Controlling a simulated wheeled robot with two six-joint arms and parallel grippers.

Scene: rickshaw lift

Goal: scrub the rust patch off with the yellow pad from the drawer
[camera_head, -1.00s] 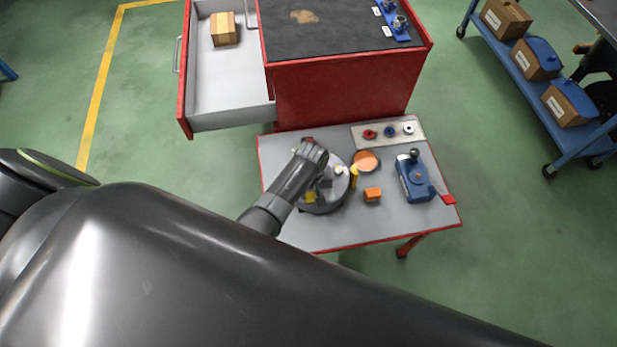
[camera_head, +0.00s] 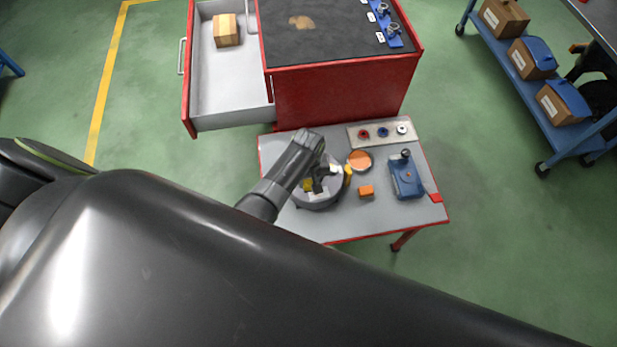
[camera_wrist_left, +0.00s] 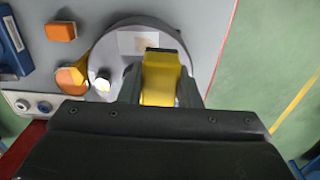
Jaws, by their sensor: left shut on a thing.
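My left gripper (camera_head: 318,182) is shut on a yellow pad (camera_wrist_left: 160,78), seen between its fingers in the left wrist view. In the head view it is over the round grey disc (camera_wrist_left: 106,48) on the low table. A pale square with a faint brownish tint (camera_wrist_left: 138,42) lies on the disc just beyond the pad. I cannot tell whether the pad touches the disc. A brown patch (camera_head: 301,22) marks the dark top of the red cabinet (camera_head: 340,95). The cabinet's drawer (camera_head: 222,85) is open. My right gripper is not in view.
The low table (camera_head: 350,222) also holds an orange disc (camera_head: 359,161), an orange block (camera_head: 366,191), a blue device (camera_head: 406,178) and a panel with several knobs (camera_head: 383,132). A striped wooden block (camera_head: 226,31) sits in the drawer. A blue cart (camera_head: 545,105) with boxes stands at right.

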